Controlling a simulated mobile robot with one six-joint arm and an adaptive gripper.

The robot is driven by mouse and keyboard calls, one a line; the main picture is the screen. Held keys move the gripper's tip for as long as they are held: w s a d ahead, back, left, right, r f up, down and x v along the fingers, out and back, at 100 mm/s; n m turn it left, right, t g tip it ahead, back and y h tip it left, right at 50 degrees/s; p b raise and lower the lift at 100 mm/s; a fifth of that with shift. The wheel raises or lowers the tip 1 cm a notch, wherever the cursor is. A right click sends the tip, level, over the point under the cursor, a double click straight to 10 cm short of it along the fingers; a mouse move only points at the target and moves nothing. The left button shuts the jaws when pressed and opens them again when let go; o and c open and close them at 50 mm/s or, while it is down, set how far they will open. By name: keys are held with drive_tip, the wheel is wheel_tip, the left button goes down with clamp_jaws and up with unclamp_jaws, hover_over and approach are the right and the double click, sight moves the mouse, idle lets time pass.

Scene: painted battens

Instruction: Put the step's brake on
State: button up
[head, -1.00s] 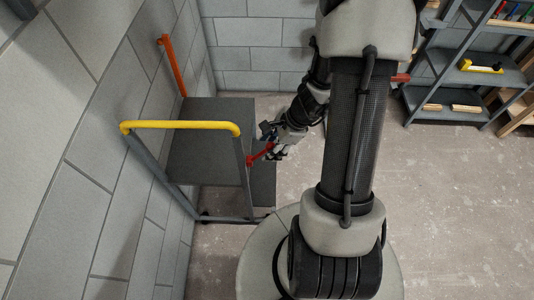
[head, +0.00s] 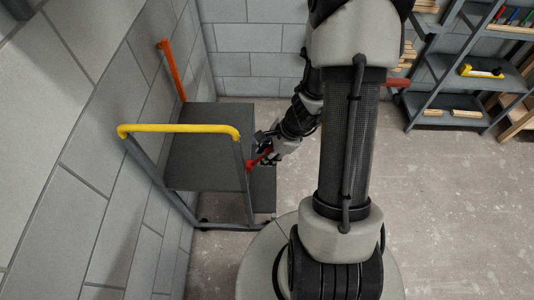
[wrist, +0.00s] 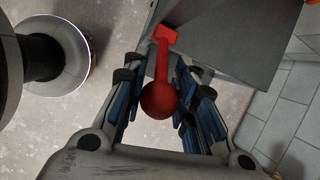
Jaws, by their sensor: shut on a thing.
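The step (head: 205,140) is a dark grey stepped platform with grey legs and a yellow handrail (head: 180,129), standing by the block wall. Its red brake lever (head: 253,163) sticks out from its right side, slanting up to the right in the head view. In the wrist view the lever (wrist: 161,65) ends in a red ball knob (wrist: 159,99). My gripper (head: 268,152) is at the lever's outer end. In the wrist view its fingers (wrist: 158,92) stand on both sides of the knob, shut on it. The gripper partly hides the knob in the head view.
An orange bar (head: 172,70) stands at the wall behind the step. Grey shelves (head: 450,105) with battens and a yellow tool (head: 480,71) stand at the back right. The concrete floor (head: 440,210) on the right is clear.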

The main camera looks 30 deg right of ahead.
clamp_jaws()
idle(0.5)
